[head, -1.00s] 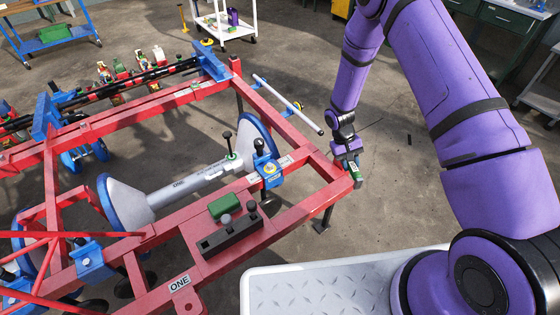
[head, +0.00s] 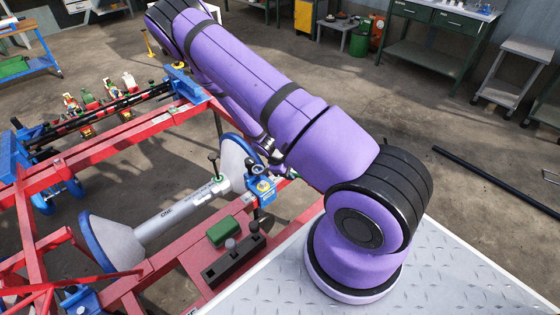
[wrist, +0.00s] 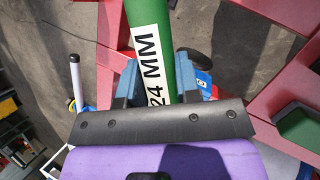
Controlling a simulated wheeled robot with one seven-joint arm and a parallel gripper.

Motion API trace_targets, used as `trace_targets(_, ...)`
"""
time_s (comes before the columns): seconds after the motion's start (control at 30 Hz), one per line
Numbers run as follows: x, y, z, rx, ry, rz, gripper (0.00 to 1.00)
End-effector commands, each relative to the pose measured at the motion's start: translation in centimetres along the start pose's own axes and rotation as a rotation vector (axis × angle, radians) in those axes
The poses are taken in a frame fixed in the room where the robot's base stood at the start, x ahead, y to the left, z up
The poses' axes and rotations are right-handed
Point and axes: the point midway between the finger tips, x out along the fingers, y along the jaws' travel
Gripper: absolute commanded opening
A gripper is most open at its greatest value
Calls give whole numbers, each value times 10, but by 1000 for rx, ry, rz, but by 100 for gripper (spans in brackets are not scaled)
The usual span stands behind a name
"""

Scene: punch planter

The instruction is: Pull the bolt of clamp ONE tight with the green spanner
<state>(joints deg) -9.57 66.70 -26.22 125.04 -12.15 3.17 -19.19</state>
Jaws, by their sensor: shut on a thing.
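In the wrist view my gripper (wrist: 158,76) is shut on the green spanner (wrist: 143,18), whose handle carries a white "24 MM" label. The spanner's head is out of that view. In the head view my purple arm hides most of the gripper. A blue clamp (head: 262,188) with a yellow part and a black knob sits on the red frame, close beside the arm. Its number cannot be read. A blue part with a white label (wrist: 204,82) shows partly behind the spanner in the wrist view. Whether the spanner touches any bolt cannot be seen.
The red frame (head: 180,248) carries a white roller bar (head: 180,208) with blue-rimmed cones. A green block (head: 223,231) and a dark holder (head: 233,262) sit on its near side. A metal plate deck (head: 440,280) lies at front right.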

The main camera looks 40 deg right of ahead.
Motion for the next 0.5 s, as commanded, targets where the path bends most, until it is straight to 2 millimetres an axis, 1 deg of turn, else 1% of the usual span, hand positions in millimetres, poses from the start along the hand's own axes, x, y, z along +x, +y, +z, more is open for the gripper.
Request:
trace_targets(0.03,2,3,7,-10,-1,9,0)
trace_targets(0.1,2,5,10,-20,2,16,0)
trace_targets(0.5,3,6,13,-22,3,18,0)
